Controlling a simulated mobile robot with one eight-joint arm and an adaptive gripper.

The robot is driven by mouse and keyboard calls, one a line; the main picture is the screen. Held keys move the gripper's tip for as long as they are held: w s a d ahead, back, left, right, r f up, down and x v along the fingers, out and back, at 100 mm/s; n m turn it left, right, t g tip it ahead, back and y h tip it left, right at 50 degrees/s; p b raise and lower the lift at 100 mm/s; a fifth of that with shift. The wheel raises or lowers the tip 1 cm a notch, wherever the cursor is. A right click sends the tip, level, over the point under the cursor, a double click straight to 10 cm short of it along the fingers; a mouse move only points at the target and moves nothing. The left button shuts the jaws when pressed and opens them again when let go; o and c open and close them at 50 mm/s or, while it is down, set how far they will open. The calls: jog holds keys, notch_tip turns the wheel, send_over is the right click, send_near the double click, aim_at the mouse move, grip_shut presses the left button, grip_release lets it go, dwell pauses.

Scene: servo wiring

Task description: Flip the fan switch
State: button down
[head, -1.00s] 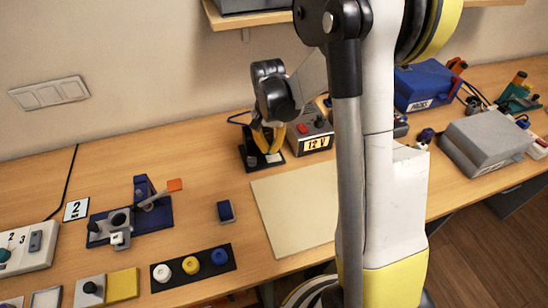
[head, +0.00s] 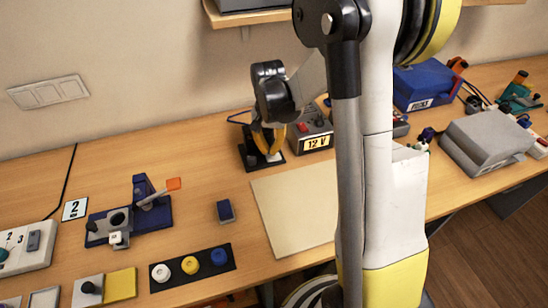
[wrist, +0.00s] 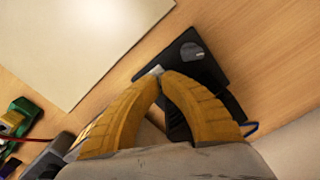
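My gripper (head: 268,150) is over a black base plate (head: 247,160) left of the 12 V box. In the wrist view its yellow fingers (wrist: 162,76) come together at their tips. A small pale metal piece (wrist: 155,70) shows right at the tips; I cannot tell whether they touch it. The same black plate (wrist: 212,72) lies under the fingers in the wrist view, with a dark grey round knob (wrist: 191,51) on it. No label names the fan switch. The fingers hide part of what stands on this plate.
The 12 V box (head: 310,133) stands close right of my gripper. A pale board (head: 290,215) lies in front of it.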

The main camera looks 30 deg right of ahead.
aim_at(269, 158)
jog(key=shift+f+b, duration=1.05)
jog(key=shift+f, duration=0.35)
dwell(0.4)
jog(key=shift+r+p, duration=2.4)
jog(key=shift+r, duration=1.15)
jog(key=shift+s+a+r, duration=0.1)
jog(key=shift+a+r, duration=0.05)
jog(key=shift+r, duration=0.15)
jog(key=s+a+r+n+t+b, duration=0.1)
jog(key=s+a+r+n+t, duration=0.2)
jog(key=s, duration=0.5)
jog(key=s+a+r+n+t+b, duration=0.1)
jog(key=s+a+r+n+t, duration=0.3)
jog(key=s+a+r, duration=0.3)
jog(key=shift+s+a+r+n+b, duration=0.2)
jog(key=shift+s+r+n+b, duration=0.2)
jog(key=shift+s+r+n, duration=0.35)
